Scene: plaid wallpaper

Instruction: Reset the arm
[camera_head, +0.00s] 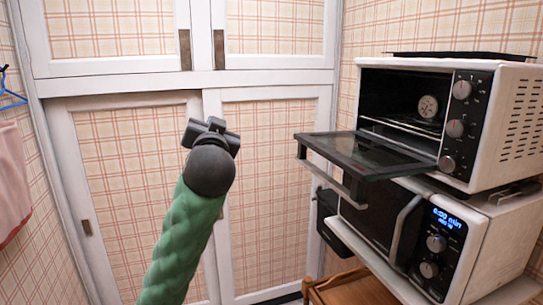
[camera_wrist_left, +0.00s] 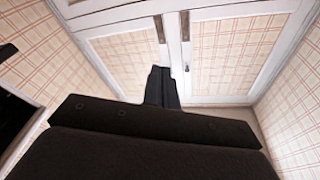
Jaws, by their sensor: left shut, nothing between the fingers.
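My left arm, in a green sleeve, rises from the bottom of the head view. Its black left gripper (camera_head: 212,126) is held up in the air in front of the white cupboard doors, to the left of the ovens. In the left wrist view the dark fingers (camera_wrist_left: 161,84) are together with nothing between them, pointing toward the cupboard. My right arm and gripper are not in view.
A white toaster oven (camera_head: 510,115) stands at the right, its glass door (camera_head: 375,157) hanging open toward my arm. A microwave (camera_head: 480,250) with a lit display is below it. A wooden piece (camera_head: 350,290) is lower. A pink cloth (camera_head: 10,180) hangs at left.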

